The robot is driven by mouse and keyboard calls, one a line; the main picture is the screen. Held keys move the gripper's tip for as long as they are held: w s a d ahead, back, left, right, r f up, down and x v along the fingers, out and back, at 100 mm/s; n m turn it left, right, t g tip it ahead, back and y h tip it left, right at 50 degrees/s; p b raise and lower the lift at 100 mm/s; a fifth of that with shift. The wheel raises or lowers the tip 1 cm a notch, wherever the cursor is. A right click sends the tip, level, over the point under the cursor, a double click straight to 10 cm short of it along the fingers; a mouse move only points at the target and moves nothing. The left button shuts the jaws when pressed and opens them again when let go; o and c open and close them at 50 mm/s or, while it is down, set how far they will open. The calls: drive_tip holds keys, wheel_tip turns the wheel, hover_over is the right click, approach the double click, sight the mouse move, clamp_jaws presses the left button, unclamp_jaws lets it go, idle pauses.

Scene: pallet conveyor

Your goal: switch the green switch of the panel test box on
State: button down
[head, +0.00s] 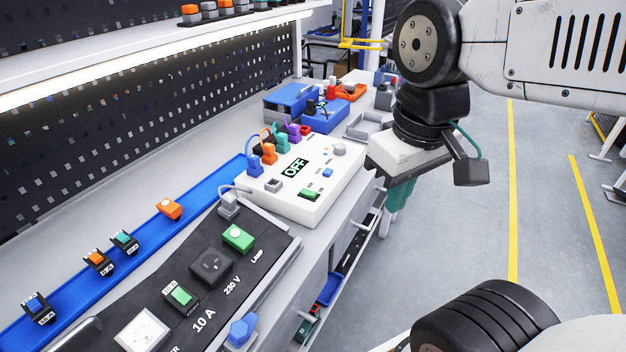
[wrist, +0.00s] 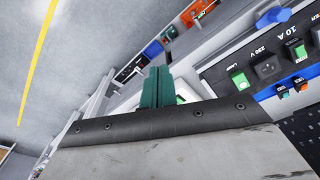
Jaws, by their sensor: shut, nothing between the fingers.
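A white test box (head: 345,185) stands on the bench in the head view. Its display (head: 296,168) reads OFF, and a green switch (head: 310,194) sits at its front edge. My gripper (head: 394,212) hangs to the right of the box, over the bench's edge side, apart from the green switch. Its teal fingers are shut and empty. In the wrist view the closed fingers (wrist: 157,84) point away from the camera, and part of the white box shows behind them, mostly hidden by my wrist.
Coloured plugs (head: 268,154) stand at the box's back edge. Blue bins (head: 290,99) stand beyond.

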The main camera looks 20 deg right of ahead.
drive_tip(key=w+a+r+n+g, duration=0.1)
drive_tip(key=w+a+r+n, duration=0.15)
drive_tip(key=w+n, duration=1)
drive_tip(key=n+g, duration=0.1)
drive_tip(key=n, duration=1.1)
hover_over(313, 193)
drive_tip(key=w+a, duration=0.1)
drive_tip(key=w, duration=0.1)
drive_tip(key=shift+s+a+f+m+h, duration=0.1)
drive_tip(key=shift+s+f+m+h, duration=0.15)
drive_tip(key=shift+f+h, duration=0.15)
drive_tip(key=f, duration=0.4)
drive_tip(key=s+f, duration=0.1)
drive_tip(key=f, duration=0.4)
drive_tip(key=d+f, duration=0.1)
drive_tip(key=f, duration=0.4)
drive_tip(key=shift+s, duration=0.15)
